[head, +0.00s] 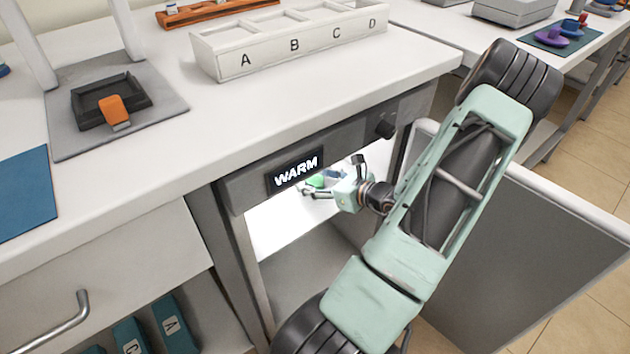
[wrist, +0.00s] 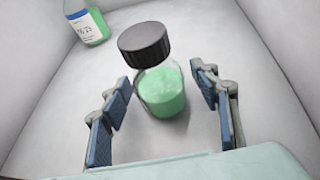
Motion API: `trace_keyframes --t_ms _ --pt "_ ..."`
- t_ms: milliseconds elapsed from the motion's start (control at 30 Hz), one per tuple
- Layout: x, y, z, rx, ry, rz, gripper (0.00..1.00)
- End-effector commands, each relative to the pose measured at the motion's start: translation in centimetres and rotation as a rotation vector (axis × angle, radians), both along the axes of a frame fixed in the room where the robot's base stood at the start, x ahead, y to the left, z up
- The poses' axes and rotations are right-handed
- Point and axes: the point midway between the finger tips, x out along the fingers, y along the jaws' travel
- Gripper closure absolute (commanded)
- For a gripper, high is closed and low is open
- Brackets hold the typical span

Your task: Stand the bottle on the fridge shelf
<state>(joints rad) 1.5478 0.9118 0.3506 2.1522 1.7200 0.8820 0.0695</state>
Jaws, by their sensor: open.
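A clear bottle (wrist: 160,92) with green liquid and a dark ribbed cap (wrist: 145,43) stands on the pale floor of the fridge compartment. My gripper (wrist: 163,88) is open, with one blue-padded finger on each side of the bottle and a gap visible on both sides. In the head view my gripper (head: 318,187) reaches inside the fridge below the WARM display (head: 295,172). A bit of green shows at its fingers there; most of the bottle is hidden.
A second green bottle (wrist: 87,25) with a white label stands near the compartment's far left wall. The open fridge door (head: 540,260) is to the right of my arm. The white lettered rack (head: 230,65) is on the counter above.

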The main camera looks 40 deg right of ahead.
Motion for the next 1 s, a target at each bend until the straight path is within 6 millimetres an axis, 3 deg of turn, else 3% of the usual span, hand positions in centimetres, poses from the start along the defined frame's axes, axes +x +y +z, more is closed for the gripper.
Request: trace_keyframes --t_ms 500,700,1000 --pt "-9.1 -0.5 4.1 -0.001 0.001 -0.003 0.44" --pt "-10.9 -0.5 4.7 0.0 0.0 -0.001 0.44" --pt "-11.1 -0.5 4.7 -0.001 0.0 0.0 0.44"
